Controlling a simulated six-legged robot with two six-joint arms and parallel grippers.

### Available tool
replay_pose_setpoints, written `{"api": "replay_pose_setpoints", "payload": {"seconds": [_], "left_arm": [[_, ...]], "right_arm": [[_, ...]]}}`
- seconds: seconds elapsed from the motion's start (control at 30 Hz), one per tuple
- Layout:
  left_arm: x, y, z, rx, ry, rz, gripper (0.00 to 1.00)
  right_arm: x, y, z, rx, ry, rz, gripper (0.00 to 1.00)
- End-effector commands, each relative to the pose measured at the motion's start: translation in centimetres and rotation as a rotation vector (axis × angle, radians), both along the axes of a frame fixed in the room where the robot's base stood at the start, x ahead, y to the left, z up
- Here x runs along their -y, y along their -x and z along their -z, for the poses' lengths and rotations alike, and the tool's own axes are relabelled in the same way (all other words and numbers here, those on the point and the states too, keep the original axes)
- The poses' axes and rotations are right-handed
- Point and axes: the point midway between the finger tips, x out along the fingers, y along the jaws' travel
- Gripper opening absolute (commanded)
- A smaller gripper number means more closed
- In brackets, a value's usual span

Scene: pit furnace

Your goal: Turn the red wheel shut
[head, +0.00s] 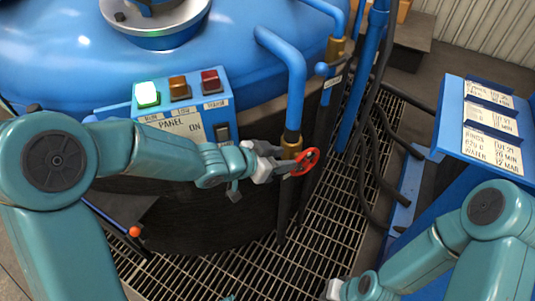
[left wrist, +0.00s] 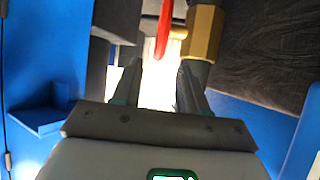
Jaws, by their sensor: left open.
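The red wheel (head: 306,162) is a small spoked handwheel on the brass valve (head: 291,146) at the lower end of a blue pipe. My left gripper (head: 288,170) is at the wheel's left side, its fingers partly overlapping the rim. In the left wrist view my left gripper (left wrist: 160,72) is open. The red wheel (left wrist: 164,28) appears edge-on there, in line with the gap between the fingertips. The brass valve (left wrist: 204,32) is just right of it. I cannot tell whether the fingers touch the rim.
A blue panel (head: 180,126) with green, amber and red buttons stands behind my left arm. The blue furnace lid (head: 60,60) fills the upper left. Dark hoses (head: 377,165) hang right of the wheel. A blue stand with labels (head: 450,150) is at right. Grating (head: 330,220) covers the floor.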

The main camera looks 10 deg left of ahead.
Motion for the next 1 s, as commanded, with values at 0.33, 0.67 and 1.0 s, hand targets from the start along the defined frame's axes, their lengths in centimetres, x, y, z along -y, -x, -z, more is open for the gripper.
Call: {"api": "replay_pose_setpoints", "payload": {"seconds": [0.33, 0.67, 1.0], "left_arm": [[-3.0, 3.0, -2.6, -0.001, -0.001, 0.0, 0.43], [-3.1, 3.1, -2.6, -0.001, 0.0, 0.001, 0.43], [-3.5, 3.3, -2.2, -0.048, 0.0, -0.008, 0.43]], "right_arm": [[0.0, 0.0, -1.8, 0.0, 0.0, 0.0, 0.0], [0.0, 0.0, -1.7, 0.0, 0.0, 0.0, 0.0], [0.0, 0.0, -3.4, 0.0, 0.0, 0.0, 0.0]]}}
